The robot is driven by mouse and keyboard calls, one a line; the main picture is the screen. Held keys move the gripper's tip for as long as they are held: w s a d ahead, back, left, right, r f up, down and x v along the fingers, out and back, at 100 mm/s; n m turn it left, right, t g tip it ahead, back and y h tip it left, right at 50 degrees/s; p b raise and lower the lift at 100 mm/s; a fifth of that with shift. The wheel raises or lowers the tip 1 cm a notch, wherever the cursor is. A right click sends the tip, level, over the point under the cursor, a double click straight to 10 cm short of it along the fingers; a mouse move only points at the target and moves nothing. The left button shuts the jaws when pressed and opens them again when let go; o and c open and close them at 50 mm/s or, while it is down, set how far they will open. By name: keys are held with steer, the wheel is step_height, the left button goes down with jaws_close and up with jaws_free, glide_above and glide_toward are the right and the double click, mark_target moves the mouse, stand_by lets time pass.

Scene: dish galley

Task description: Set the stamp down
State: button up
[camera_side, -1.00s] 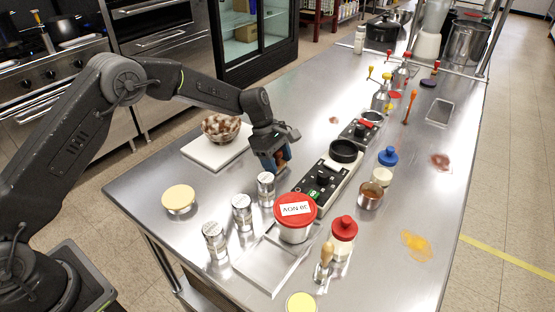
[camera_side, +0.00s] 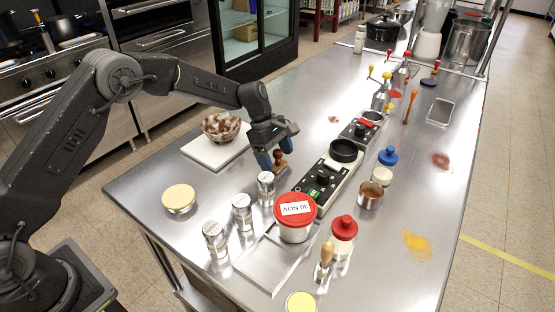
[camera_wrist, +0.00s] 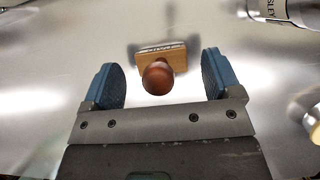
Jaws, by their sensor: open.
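The stamp has a round brown knob and a wooden block. In the side view the stamp (camera_side: 281,160) shows at my gripper's fingers, near the middle of the steel table. In the wrist view the stamp (camera_wrist: 158,72) lies between the two blue fingers, with a clear gap on each side. My gripper (camera_side: 272,160) is open around the stamp and points down at the table; its fingers also show in the wrist view (camera_wrist: 160,85). The stamp's base appears to be on or very near the table; the side view is too small to tell which.
A shaker labelled on its side (camera_side: 266,187) stands close in front of my gripper. A bowl (camera_side: 221,127) on a white board is to its left. A control unit with knobs (camera_side: 325,183) is to its right. A red-lidded tub (camera_side: 295,217) is nearer the front.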

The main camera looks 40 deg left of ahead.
steer(key=v, duration=1)
steer(key=shift+a+r, duration=0.25)
steer(key=shift+r, duration=0.1)
steer(key=s+r+m+t+y, duration=0.25)
steer(key=s+r+m, duration=0.65)
steer(key=s+r, duration=0.6)
steer(key=s+a+f+m+t+y, duration=0.1)
steer(key=s+m, duration=0.3)
steer(key=s, duration=0.6)
steer(key=s+a+f+m+t+y, duration=0.1)
steer(key=s+m, duration=0.4)
steer(key=s, duration=0.5)
step_height(320, 180, down, 2)
steer(key=shift+s+a+f+t, duration=0.25)
steer(key=shift+s+t, duration=0.1)
steer(key=shift+t, duration=0.2)
